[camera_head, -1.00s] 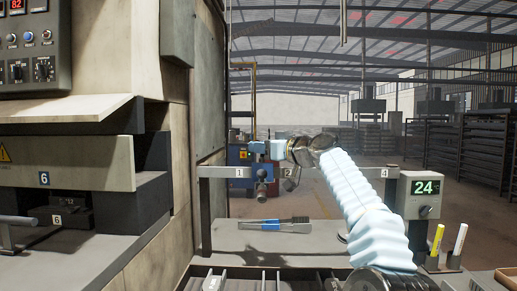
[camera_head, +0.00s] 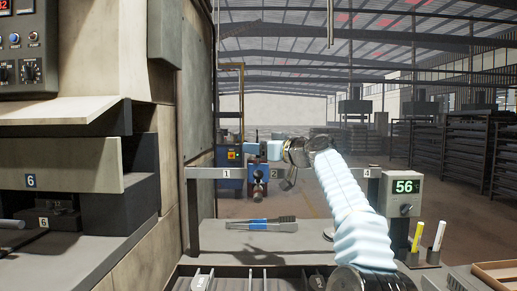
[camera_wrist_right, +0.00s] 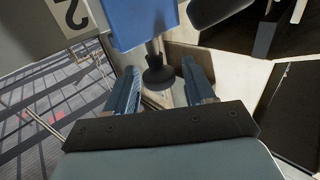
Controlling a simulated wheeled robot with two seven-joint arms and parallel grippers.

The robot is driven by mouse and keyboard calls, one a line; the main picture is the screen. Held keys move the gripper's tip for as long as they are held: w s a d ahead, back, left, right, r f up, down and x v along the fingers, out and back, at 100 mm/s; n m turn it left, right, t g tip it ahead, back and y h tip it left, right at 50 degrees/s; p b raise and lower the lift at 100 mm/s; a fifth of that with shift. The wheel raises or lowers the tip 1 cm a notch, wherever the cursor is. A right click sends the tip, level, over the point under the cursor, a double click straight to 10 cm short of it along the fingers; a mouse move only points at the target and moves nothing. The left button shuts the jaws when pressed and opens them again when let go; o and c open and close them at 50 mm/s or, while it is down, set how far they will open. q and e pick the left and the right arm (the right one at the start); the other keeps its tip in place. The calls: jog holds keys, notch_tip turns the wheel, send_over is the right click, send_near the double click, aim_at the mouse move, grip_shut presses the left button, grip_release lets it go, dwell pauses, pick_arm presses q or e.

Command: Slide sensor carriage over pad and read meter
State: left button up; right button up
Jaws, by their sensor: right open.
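The meter (camera_head: 405,187) at the rail's right end reads 56 in green. I cannot clearly make out a pad under the carriage. My left gripper is not in view.
A blue-handled brush (camera_head: 262,224) lies on the grey bench. Yellow and white markers (camera_head: 428,240) stand in a holder at right, near a brown tray (camera_head: 495,272). A slatted rack (camera_head: 270,280) is at the front. A large press (camera_head: 60,165) fills the left.

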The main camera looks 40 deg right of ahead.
jog(key=s+d+b, duration=0.1)
jog(key=s+b, duration=0.3)
jog(key=s, duration=0.9)
jog(key=shift+s+b, duration=0.3)
jog(key=shift+b, duration=0.05)
jog(key=shift+d, duration=0.1)
